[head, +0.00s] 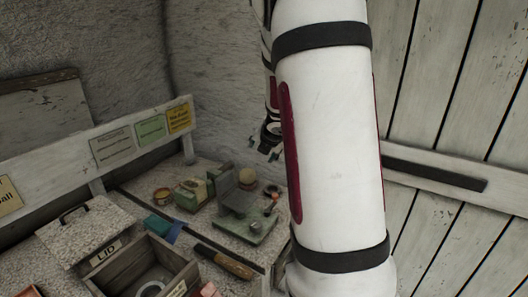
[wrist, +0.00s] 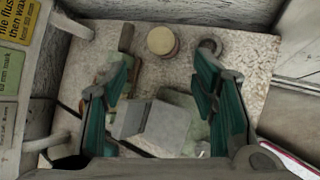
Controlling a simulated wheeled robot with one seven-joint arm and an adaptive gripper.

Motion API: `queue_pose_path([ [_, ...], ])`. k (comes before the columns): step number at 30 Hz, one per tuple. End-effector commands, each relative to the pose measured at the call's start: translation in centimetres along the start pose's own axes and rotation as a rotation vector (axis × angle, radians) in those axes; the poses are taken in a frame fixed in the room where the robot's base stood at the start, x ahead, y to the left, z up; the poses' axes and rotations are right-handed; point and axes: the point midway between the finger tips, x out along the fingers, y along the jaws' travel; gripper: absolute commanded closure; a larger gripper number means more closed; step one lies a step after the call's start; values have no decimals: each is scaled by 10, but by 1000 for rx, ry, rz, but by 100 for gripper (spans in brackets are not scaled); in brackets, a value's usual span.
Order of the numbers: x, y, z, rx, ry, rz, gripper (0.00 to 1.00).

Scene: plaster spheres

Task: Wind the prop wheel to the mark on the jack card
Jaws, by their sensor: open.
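My gripper (head: 266,142) is open and empty, above the back of the bench beside the plaster wall. In the wrist view its teal fingers (wrist: 162,75) are spread wide over the bench. A green-based device with an upright grey block (head: 238,196), perhaps the jack, stands on the bench below.
A round pale-topped tin (wrist: 162,40) stands behind the block. A green and tan box (head: 191,194) is left of it. A wooden-handled tool (head: 235,264), an open wooden box (head: 142,268) and its lid (head: 85,232) lie in front. A card rail (head: 80,152) runs along the left.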

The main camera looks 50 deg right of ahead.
Motion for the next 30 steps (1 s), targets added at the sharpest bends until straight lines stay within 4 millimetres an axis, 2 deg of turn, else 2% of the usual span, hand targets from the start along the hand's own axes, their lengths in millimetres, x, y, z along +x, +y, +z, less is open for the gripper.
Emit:
queue_pose_path([
  [8, 0, 0, 0, -5, 1, 0, 47],
  [11, 0, 1, 0, -87, 19, 14, 47],
  [14, 1, 3, -4, -308, 70, 59, 47],
  [17, 0, 0, -17, -643, 162, 140, 47],
  [21, -8, -20, -48, -1121, 323, 300, 47],
  [24, -19, -42, -70, -1392, 435, 427, 47],
  [27, -30, -63, -85, -1578, 524, 537, 47],
  [30, -37, -76, -94, -1684, 579, 611, 47],
])
